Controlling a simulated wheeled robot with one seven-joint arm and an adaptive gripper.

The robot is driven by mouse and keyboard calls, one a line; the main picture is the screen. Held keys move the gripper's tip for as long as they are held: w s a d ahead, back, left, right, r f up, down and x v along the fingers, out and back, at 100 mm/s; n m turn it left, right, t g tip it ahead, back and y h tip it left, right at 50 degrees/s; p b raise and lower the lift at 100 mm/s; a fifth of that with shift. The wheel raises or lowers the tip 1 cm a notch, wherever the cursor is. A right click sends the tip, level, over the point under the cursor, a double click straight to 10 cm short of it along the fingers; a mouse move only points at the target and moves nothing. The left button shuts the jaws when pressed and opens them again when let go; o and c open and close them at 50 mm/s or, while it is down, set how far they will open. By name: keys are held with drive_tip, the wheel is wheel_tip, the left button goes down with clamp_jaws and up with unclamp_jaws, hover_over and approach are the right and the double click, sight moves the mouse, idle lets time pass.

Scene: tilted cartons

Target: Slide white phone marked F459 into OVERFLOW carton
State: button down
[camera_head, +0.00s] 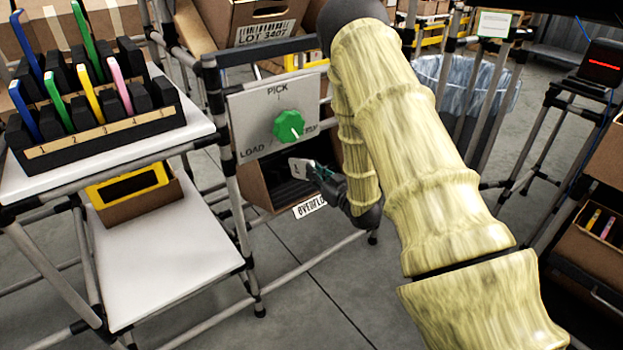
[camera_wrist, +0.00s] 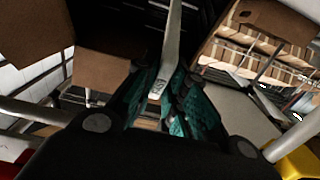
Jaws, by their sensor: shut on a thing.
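My gripper (camera_head: 325,172) is shut on a white phone (camera_head: 300,168), held at the mouth of the OVERFLOW carton (camera_head: 256,190), a tilted brown box with dark dividers inside. The carton's label is partly hidden by my gripper and arm. In the wrist view, the teal finger pads of my gripper (camera_wrist: 172,108) clasp the phone (camera_wrist: 172,45), seen edge-on and pointing towards dark slots. The carton's cardboard (camera_wrist: 105,68) shows there at the left. A small dark mark shows on the phone, but I cannot read it. I cannot tell how far the phone reaches into a slot.
A panel (camera_head: 278,122) with a green knob, marked PICK and LOAD, hangs just above the carton. A black rack (camera_head: 100,140) of coloured phones stands on a white shelf at the left. The LOT 340T carton (camera_head: 262,32) is above. A bin (camera_head: 465,95) stands behind my arm.

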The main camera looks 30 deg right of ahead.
sight(295, 174)
drive_tip(key=shift+w+d+f, duration=0.2)
drive_tip(key=shift+w+d, duration=0.05)
drive_tip(key=shift+w, duration=0.05)
drive_tip(key=shift+w+a+f+b, duration=0.1)
drive_tip(key=shift+w+f+b, duration=0.5)
drive_tip(key=shift+w, duration=0.25)
drive_tip(key=shift+w+a+f+b, duration=0.1)
drive_tip(key=shift+w+f+b, duration=0.4)
drive_tip(key=shift+w+b, duration=0.3)
drive_tip(key=shift+f, duration=0.4)
drive_tip(key=shift+w+a+f+b, duration=0.1)
drive_tip(key=shift+w+f, duration=0.2)
drive_tip(key=shift+w, duration=0.3)
drive_tip(key=shift+w+f+b, duration=0.15)
drive_tip(key=shift+w+f, duration=0.1)
drive_tip(key=shift+w, duration=0.35)
drive_tip(key=shift+w+a+f+b, duration=0.1)
drive_tip(key=shift+w+f, duration=0.2)
drive_tip(key=shift+w, duration=0.3)
idle(0.5)
drive_tip(key=shift+w+f, duration=0.15)
drive_tip(key=shift+w, duration=0.15)
drive_tip(key=shift+w+f+b, duration=0.3)
drive_tip(key=shift+w+b, duration=0.05)
drive_tip(key=shift+w, duration=0.35)
